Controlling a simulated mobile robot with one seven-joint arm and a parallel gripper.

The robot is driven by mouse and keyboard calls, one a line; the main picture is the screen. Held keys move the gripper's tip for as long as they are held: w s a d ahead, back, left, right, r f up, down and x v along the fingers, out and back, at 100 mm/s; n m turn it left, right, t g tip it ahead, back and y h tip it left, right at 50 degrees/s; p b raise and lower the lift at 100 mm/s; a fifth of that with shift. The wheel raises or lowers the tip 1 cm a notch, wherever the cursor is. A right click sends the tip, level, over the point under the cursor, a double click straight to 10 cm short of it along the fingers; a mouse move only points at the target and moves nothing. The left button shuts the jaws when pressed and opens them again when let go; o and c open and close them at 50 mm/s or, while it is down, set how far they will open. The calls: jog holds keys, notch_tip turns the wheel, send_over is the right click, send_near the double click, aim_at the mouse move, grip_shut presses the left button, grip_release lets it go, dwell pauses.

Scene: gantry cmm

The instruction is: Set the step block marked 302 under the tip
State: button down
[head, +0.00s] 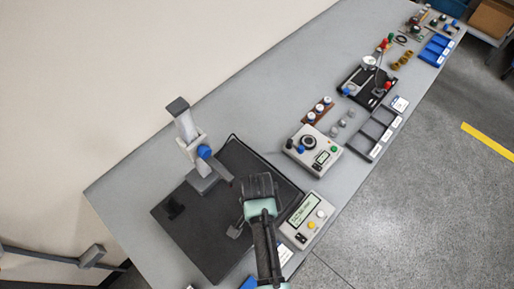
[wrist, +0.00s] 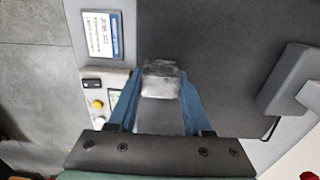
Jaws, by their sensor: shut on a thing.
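My gripper (wrist: 160,95) is shut on a small grey metal step block (wrist: 160,78), held between its blue fingers in the wrist view. The tip itself is too small or hidden to make out.
A readout box (head: 306,221) with a yellow button stands right of the plate. A label card (wrist: 101,34) lies beside it. A dark piece (head: 173,207) sits on the plate's left. Another instrument (head: 313,151) and trays (head: 378,131) stand farther along the bench.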

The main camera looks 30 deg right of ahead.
jog(key=shift+f, duration=0.55)
dwell(0.4)
grip_release()
dwell(0.5)
notch_tip(320, 180, up, 7)
jog(key=p, duration=0.7)
dwell(0.8)
